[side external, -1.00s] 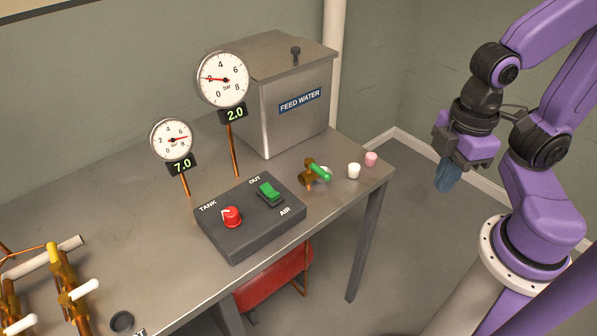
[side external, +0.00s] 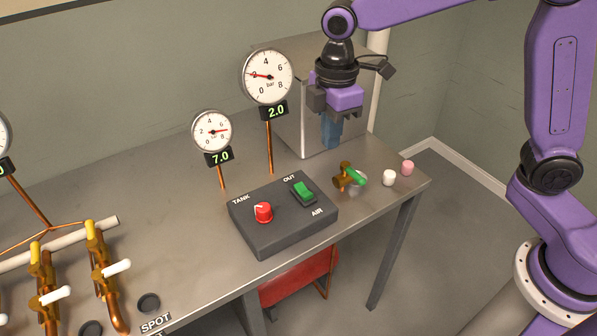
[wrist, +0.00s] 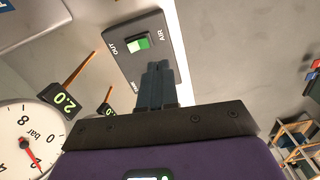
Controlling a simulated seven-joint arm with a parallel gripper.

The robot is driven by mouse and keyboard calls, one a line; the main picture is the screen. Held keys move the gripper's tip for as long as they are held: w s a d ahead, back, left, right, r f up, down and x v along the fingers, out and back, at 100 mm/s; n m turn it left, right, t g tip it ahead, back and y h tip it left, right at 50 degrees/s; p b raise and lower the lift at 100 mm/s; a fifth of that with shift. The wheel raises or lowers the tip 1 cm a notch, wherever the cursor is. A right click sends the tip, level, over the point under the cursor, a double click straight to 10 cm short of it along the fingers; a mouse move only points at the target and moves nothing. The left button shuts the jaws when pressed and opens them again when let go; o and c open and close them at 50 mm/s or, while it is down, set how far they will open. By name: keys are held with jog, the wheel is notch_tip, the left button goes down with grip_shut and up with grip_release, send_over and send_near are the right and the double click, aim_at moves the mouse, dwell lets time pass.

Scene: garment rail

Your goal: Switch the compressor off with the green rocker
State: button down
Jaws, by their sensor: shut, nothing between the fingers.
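The green rocker (side external: 304,191) is set in the dark control box (side external: 268,238) on the metal bench, between the labels OUT and AIR. It also shows in the wrist view (wrist: 138,43), just beyond my fingertips. My gripper (side external: 330,146) is shut and empty, pointing down above the bench, in front of the feed-water tank and behind and above the rocker, apart from it. In the wrist view the shut fingers (wrist: 158,66) hide part of the box. A red knob (side external: 264,212) sits on the box near the label TANK.
Two gauges on thin copper posts stand behind the box, reading 2.0 (side external: 267,76) and 7.0 (side external: 212,131). A brass valve with a green handle (side external: 354,178) and white (side external: 389,178) and pink (side external: 407,168) pieces lie right of the box. Brass pipework (side external: 103,262) stands at left.

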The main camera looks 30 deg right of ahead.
jog(key=n, duration=0.1)
send_over(299, 183)
jog(key=shift+w+f, duration=0.15)
jog(key=shift+f, duration=0.55)
jog(key=shift+f, duration=0.1)
notch_tip(299, 183, down, 14)
jog(key=shift+r, duration=0.1)
dwell(0.3)
jog(key=shift+f, duration=0.2)
jog(key=shift+r, duration=0.1)
jog(key=shift+s+r, duration=0.3)
jog(key=shift+s, duration=0.4)
